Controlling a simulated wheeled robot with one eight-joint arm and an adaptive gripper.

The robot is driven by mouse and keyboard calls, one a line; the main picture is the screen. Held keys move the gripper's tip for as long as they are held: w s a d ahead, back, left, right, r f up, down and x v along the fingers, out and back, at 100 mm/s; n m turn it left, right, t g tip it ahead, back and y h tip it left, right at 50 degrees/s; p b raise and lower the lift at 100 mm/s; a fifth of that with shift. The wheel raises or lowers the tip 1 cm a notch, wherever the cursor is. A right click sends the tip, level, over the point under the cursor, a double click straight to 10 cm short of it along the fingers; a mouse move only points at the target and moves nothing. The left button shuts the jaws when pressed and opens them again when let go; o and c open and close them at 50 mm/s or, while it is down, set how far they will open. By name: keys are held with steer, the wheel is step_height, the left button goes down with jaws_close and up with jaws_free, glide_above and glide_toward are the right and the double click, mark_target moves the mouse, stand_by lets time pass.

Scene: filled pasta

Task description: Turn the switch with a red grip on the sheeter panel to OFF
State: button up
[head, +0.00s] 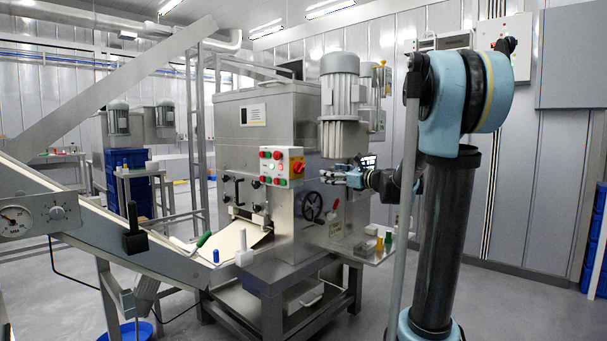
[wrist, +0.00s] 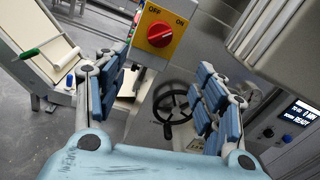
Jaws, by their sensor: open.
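The switch with a red grip (wrist: 159,35) sits on a yellow plate marked OFF and ON, at the top centre of the wrist view. In the head view the red grip (head: 298,168) is on the right side of the white sheeter panel (head: 282,154). I cannot tell for sure which mark the grip points at. My gripper (wrist: 160,80) is open and empty, with blue-padded fingers spread to either side below the switch in the wrist view. In the head view my gripper (head: 334,177) is right of the panel, apart from the switch.
A black handwheel (wrist: 172,108) is on the machine below the switch. Red and green buttons (head: 268,168) are on the panel left of the grip. A grey motor (head: 340,95) stands above my gripper. A small display (wrist: 298,115) is at the right of the wrist view.

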mark_target(302, 170)
steer(key=x, duration=1.6)
steer(key=shift+w+a, duration=0.15)
steer(key=shift+a, duration=0.2)
